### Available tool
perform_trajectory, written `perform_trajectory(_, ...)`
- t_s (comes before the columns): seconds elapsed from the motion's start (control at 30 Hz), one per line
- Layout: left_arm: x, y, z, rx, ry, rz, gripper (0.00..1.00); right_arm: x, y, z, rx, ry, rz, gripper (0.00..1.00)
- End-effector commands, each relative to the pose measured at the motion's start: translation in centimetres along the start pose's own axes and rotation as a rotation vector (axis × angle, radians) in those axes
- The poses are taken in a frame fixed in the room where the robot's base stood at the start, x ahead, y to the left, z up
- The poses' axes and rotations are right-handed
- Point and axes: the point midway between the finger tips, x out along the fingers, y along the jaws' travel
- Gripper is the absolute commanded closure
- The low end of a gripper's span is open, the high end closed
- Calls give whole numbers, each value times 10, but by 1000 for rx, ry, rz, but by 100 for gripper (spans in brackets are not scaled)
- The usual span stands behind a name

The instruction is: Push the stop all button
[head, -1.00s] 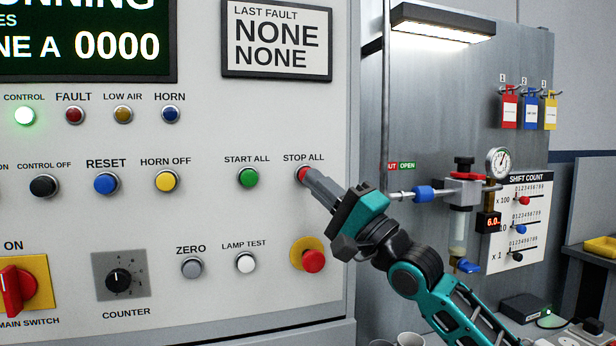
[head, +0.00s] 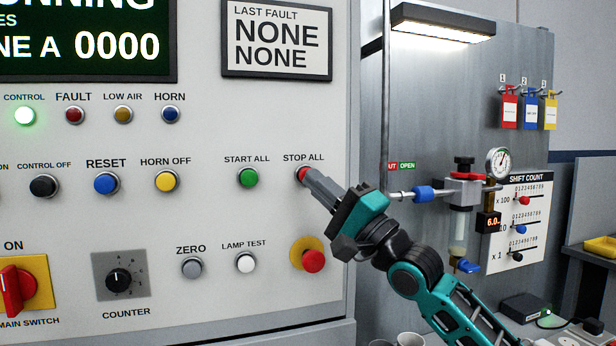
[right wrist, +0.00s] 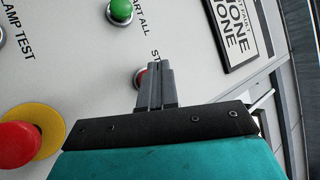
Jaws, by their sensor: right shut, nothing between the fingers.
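The red stop all button (head: 301,174) sits under the STOP ALL label on the grey panel (head: 215,215). My right gripper (head: 307,176) is shut and empty, its fingertips at the button and covering part of it. In the right wrist view the shut fingers (right wrist: 153,70) overlap the button (right wrist: 139,75), and only its left edge and ring show. I cannot tell whether the tips touch it or whether it is pressed in. My left gripper is not in view.
The green start all button (head: 248,177) is to the left. A red mushroom button (head: 313,261) on a yellow disc is below my right gripper. The white lamp test button (head: 245,262) is lower left. A valve assembly (head: 463,192) stands right of my arm.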

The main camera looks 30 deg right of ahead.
Motion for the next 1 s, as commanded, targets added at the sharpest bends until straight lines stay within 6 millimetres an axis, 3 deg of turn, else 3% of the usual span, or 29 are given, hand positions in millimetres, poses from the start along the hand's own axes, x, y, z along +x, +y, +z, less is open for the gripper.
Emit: perform_trajectory(1.0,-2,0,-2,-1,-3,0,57,8,6,-6,0,0,0,100)
